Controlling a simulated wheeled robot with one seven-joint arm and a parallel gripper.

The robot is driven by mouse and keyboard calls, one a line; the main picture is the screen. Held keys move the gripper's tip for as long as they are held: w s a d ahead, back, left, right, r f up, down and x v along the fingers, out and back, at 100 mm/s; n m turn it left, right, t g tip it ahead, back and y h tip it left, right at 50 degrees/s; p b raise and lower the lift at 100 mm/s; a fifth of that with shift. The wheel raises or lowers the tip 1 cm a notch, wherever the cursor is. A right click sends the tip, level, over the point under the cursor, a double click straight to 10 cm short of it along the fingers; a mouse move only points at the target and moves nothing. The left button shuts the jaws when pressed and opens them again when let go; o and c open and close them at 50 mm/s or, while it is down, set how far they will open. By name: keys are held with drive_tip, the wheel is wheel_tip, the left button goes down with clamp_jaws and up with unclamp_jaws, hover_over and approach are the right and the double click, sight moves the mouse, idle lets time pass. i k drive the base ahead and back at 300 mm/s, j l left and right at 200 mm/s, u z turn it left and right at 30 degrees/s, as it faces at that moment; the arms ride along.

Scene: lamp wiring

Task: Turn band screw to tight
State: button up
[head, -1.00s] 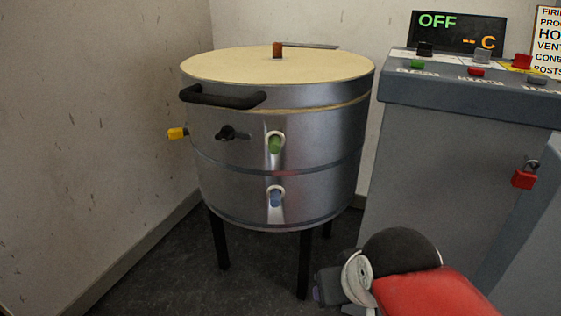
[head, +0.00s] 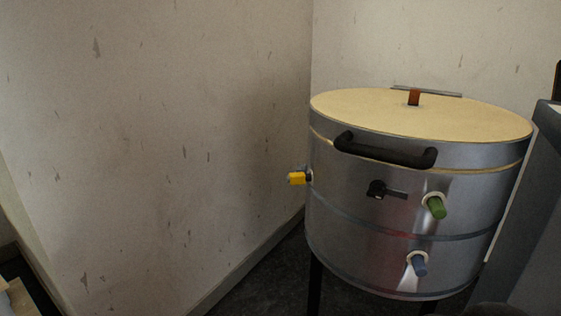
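A round metal kiln (head: 345,215) stands on dark legs in the right half of the head view. A yellow knob (head: 297,178) sticks out from its left side. A small black lever-like piece (head: 378,189) is on its front. I cannot tell for certain which of these is the band screw, and no tight mark is readable. A green plug (head: 436,207) and a blue-grey plug (head: 419,265) sit in pale-rimmed holes on the front. My gripper is not in view.
The kiln's pale lid (head: 450,118) is down, with a black handle (head: 385,151) at its front and an orange-brown peg (head: 414,97) on top. A grey cabinet (head: 535,220) stands close at right. Bare wall (head: 150,140) fills the left.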

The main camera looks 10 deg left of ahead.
sight(300, 167)
drive_tip(key=i+j+z, duration=0.2)
drive_tip(key=j, duration=0.75)
drive_tip(key=j+z, duration=0.15)
drive_tip(key=j, duration=0.85)
drive_tip(key=i+l+u, duration=0.1)
drive_tip(key=u, duration=0.2)
drive_tip(key=i+l+u, duration=0.2)
drive_tip(key=i+u, duration=0.15)
